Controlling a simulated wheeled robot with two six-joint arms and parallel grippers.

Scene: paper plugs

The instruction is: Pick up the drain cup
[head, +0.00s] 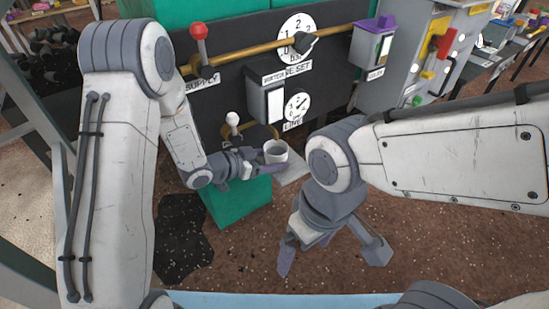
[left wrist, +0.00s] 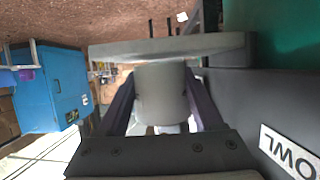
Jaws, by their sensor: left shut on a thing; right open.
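The drain cup (head: 276,151) is a small pale grey cup at the front of the dark panel in the head view. My left gripper (head: 268,160) is shut on it from the left, and the cup looks upright. In the left wrist view the cup (left wrist: 161,95) sits between the two dark fingers of the gripper (left wrist: 160,105). Whether the cup touches the pale ledge below it, I cannot tell. My right gripper (head: 330,258) hangs over the brown floor, open and empty, its fingers wide apart.
A green block (head: 238,200) stands below my left gripper. A pale plate (head: 295,170) juts out by the cup. The dark panel behind carries gauges (head: 297,107), a brass pipe (head: 262,46) and a red-knobbed lever (head: 199,32). A dark wet patch (head: 183,235) lies on the floor.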

